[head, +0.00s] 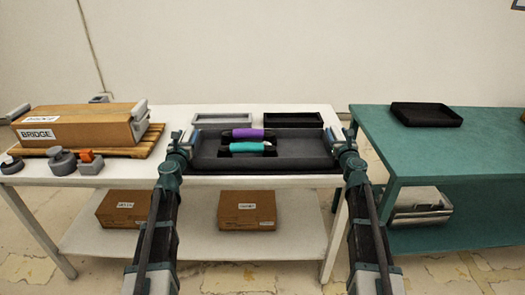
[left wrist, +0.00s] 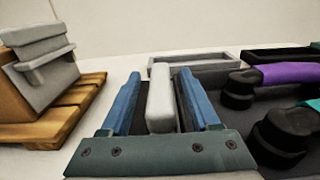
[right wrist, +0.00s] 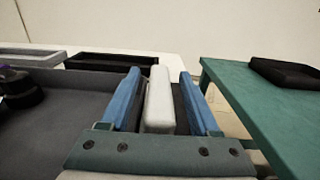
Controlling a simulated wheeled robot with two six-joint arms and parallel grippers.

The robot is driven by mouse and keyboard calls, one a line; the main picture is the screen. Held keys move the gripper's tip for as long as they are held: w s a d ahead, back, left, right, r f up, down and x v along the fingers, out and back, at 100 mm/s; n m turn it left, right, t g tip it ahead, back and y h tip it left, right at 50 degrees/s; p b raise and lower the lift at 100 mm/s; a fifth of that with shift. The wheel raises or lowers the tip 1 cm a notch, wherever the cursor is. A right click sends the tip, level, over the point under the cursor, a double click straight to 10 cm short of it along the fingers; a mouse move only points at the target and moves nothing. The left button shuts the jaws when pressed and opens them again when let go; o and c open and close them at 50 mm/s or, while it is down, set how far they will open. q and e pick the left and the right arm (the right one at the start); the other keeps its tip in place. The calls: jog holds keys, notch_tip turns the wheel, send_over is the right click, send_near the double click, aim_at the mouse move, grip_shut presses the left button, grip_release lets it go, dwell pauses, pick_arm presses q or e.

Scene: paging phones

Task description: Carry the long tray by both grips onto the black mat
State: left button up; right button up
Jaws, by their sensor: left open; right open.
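The long tray (head: 310,147) is dark grey and sits near the front of the white table. It holds a purple handset (head: 248,133) and a teal handset (head: 247,148), both with black ends. My left gripper (head: 182,142) is open at the tray's left end, with the pale left grip (left wrist: 159,98) between its blue fingers and gaps on both sides. My right gripper (head: 346,138) is open at the right end, with the pale right grip (right wrist: 159,100) between its fingers, also with gaps. I cannot make out a separate black mat; the tray may hide it.
A grey bin (head: 223,120) and a black bin (head: 293,120) stand behind the tray. A "BRIDGE" box (head: 75,125) on a wooden pallet is at left, with small grey objects (head: 62,161) before it. A teal table (head: 450,155) at right bears a black tray (head: 426,115) and much free room.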

pick_arm(q)
jog(key=s, duration=1)
jog(key=shift+s+d, duration=0.1)
jog(key=shift+s, duration=0.1)
pick_arm(e)
jog(key=s, duration=1.2)
jog(key=shift+d, duration=0.1)
